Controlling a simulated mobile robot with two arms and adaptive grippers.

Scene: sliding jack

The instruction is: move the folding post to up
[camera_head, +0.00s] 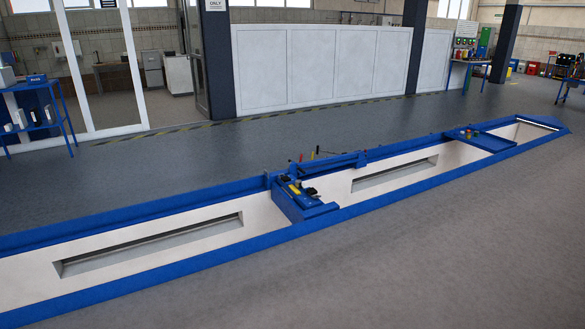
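A blue sliding jack (300,201) sits across the long inspection pit (150,245) near the middle of the view. A long blue bar (330,162) lies low and nearly level along the pit's far edge beside the jack; I cannot tell if it is the folding post. Small red, yellow and black levers or parts show at the jack's top. The jack is small in view, so its details are unclear. Neither of my grippers is in view.
The pit has a raised blue rim (240,253). A blue tray (480,140) spans it farther right. Grey floor (420,250) is clear in front. White panels (320,65), a dark pillar (218,60) and a blue stand (40,115) stand behind.

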